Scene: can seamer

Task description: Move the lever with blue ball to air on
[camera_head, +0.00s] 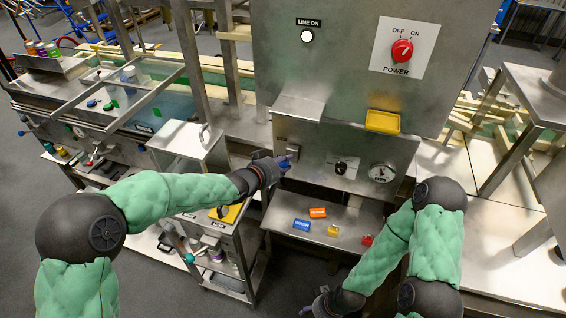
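My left gripper (284,163) is at the left part of the lower grey machine panel (318,158), beside a small grey fitting (291,150). Something blue-purple shows at its fingertips. I cannot tell whether this is the lever's blue ball or part of the fingers, as a similar colour shows on my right gripper. No lever can be made out clearly, and no air on label is readable. My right gripper (308,309) is low at the bottom edge, partly cut off. Finger opening is too small to judge on either gripper.
Above are a red power switch (402,50), a LINE ON light (307,36) and a yellow tray (383,122). Blue (301,225) and orange (318,213) tags lie on the shelf below.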

